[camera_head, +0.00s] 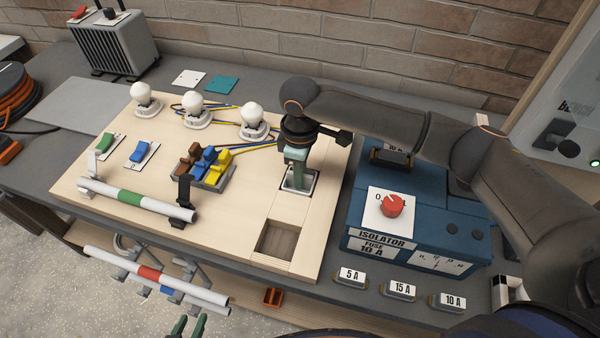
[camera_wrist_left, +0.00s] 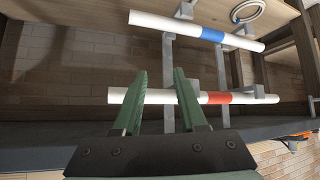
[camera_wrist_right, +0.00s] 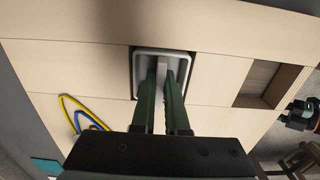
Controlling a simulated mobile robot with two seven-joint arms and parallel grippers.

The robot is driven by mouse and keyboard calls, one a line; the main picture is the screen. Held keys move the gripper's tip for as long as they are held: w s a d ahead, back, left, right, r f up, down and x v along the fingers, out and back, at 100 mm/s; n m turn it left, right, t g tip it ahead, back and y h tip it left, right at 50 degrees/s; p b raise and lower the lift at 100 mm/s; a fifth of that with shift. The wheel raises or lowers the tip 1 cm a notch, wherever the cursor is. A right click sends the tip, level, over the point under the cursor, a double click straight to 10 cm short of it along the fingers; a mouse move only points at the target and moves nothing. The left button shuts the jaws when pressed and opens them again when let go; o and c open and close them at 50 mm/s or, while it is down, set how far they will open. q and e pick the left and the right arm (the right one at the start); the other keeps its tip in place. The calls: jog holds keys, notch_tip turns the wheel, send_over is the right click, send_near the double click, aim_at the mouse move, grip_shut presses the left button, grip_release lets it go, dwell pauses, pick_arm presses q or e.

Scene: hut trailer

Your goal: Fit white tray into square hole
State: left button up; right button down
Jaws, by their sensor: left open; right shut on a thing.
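The white tray (camera_wrist_right: 187,66) is a small light square dish with a raised middle grip, held between the fingers of my right gripper (camera_wrist_right: 163,85). In the head view the tray (camera_head: 298,182) is at the right part of the wooden board (camera_head: 232,232), under my right gripper (camera_head: 296,160). A dark square outline shows around the tray; I cannot tell whether it is seated or just above. A square hole (camera_head: 277,243) in the board's front right corner is empty, and it also shows in the right wrist view (camera_wrist_right: 268,86). My left gripper (camera_head: 187,327) is open and empty, low in front of the table.
Bulbs (camera_head: 194,106), coloured levers (camera_head: 204,163) and a green-banded white tube (camera_head: 132,197) stand on the board. A blue isolator box (camera_head: 417,215) stands right of it. A red-banded tube (camera_head: 150,272) is below the front edge, near my left gripper.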

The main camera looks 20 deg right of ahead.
jog(key=shift+f, duration=0.1)
jog(key=c, duration=0.9)
grip_release()
notch_tip(320, 180, up, 12)
jog(key=shift+r, duration=0.15)
